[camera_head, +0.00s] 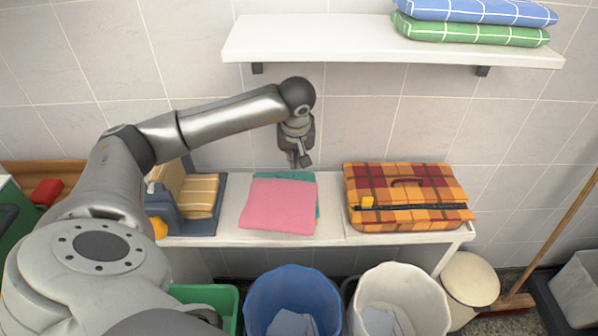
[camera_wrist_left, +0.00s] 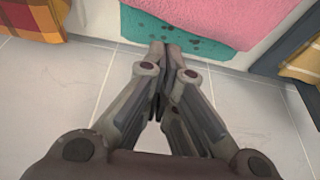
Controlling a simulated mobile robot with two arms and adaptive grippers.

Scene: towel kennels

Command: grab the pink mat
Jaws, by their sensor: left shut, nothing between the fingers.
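The pink mat (camera_head: 279,205) lies folded on the white bench, partly over a teal mat (camera_head: 303,177) that shows along its back and right edges. In the left wrist view the pink mat (camera_wrist_left: 225,18) is at the top, with the teal mat (camera_wrist_left: 180,38) nearer the fingers. My left gripper (camera_head: 301,161) hangs above and behind the mats, close to the tiled wall. In the left wrist view its fingers (camera_wrist_left: 164,52) are together and empty. It does not hold the pink mat. My right gripper is not in view.
An orange plaid case (camera_head: 405,190) lies right of the mats on the white bench (camera_head: 333,230). A grey holder (camera_head: 172,212) with striped yellow cloth stands left. A wall shelf (camera_head: 330,42) with folded blue and green cloths is above. Blue (camera_head: 262,300) and white (camera_head: 432,300) bins stand in front.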

